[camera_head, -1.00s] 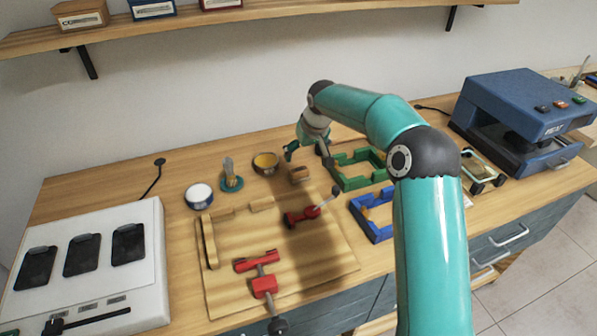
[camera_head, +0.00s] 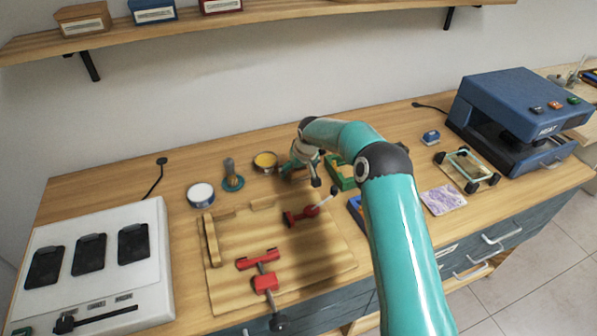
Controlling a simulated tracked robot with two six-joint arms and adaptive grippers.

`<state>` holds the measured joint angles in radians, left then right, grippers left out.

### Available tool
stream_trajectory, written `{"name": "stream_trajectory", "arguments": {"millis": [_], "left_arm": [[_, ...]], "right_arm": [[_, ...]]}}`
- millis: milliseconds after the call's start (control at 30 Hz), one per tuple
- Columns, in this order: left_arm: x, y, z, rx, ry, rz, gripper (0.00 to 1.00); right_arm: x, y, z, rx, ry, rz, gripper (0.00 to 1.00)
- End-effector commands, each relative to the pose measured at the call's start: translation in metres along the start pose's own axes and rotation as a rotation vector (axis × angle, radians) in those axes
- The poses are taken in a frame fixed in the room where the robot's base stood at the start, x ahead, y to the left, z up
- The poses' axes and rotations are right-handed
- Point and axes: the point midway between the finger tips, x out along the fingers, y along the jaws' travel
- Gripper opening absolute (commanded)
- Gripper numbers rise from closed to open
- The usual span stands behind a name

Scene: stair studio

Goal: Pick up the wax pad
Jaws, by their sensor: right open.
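I cannot tell for sure which thing is the wax pad. A dark bowl with a yellow-amber filling (camera_head: 265,161) stands at the back of the bench. My right gripper (camera_head: 301,176) is open and points down just right of this bowl, behind the board. A small brown block stood at this spot earlier; the gripper now mostly hides it, and I cannot tell whether it is between the fingers. My left gripper is out of view.
A wooden board (camera_head: 228,285) with red clamps (camera_head: 265,283) lies in front. My arm partly covers a green frame (camera_head: 341,175) and a blue frame (camera_head: 354,207). A patterned tile (camera_head: 443,200), wire stand (camera_head: 467,168) and blue press (camera_head: 512,108) are at right.

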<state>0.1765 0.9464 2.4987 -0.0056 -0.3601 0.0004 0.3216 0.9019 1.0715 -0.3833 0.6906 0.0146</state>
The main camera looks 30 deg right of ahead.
Motion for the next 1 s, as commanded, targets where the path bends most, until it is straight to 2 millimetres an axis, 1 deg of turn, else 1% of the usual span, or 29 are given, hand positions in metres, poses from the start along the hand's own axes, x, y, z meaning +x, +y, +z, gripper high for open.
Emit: {"name": "stream_trajectory", "arguments": {"millis": [100,133,467,500,533,833,1000], "left_arm": [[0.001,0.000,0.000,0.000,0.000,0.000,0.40],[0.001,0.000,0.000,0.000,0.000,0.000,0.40],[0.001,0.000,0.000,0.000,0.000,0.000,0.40],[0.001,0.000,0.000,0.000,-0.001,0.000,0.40],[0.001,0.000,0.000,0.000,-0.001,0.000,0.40],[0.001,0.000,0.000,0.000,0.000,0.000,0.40],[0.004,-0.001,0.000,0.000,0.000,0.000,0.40]], "right_arm": [[0.000,0.000,0.000,0.000,0.000,0.000,0.96],[0.000,0.000,0.000,0.000,0.000,0.000,0.94],[0.000,-0.001,0.000,-0.001,-0.001,0.000,0.39],[0.000,-0.001,0.000,-0.001,-0.001,0.000,0.33],[0.000,-0.001,0.000,-0.001,0.000,0.000,0.30],[-0.002,-0.001,-0.001,-0.001,0.000,0.000,0.28],[-0.010,-0.001,-0.005,-0.002,0.002,0.000,0.27]]}}
